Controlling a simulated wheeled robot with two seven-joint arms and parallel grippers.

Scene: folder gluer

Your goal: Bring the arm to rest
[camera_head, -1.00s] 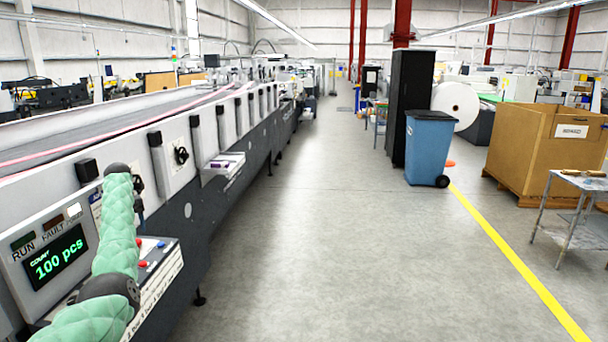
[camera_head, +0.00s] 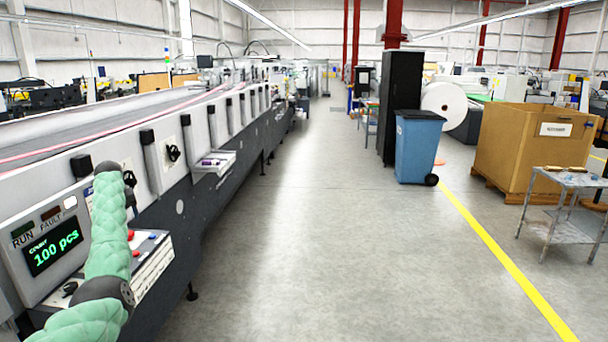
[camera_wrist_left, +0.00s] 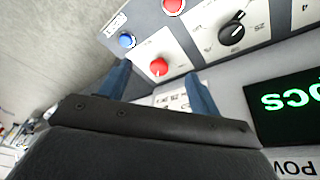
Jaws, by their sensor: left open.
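My left arm (camera_head: 107,240), in a green padded sleeve, rises at the lower left in the head view, in front of the machine's control panel. My left gripper (camera_wrist_left: 158,70) shows in the wrist view with its two blue fingers apart and nothing between their tips. Beyond the fingers are a red button (camera_wrist_left: 159,67), a blue button (camera_wrist_left: 127,40) and a black rotary knob (camera_wrist_left: 232,32); I cannot tell whether anything is touched. In the head view my left gripper is mostly hidden behind the arm. My right gripper is not in view.
The folder gluer (camera_head: 190,215) runs along the left; its display (camera_head: 54,249) reads "100 pcs". A blue bin (camera_head: 418,150), a black cabinet (camera_head: 401,95), a large brown box (camera_head: 520,150) and a small metal table (camera_head: 570,180) stand right. The grey floor aisle (camera_head: 310,220) is clear.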

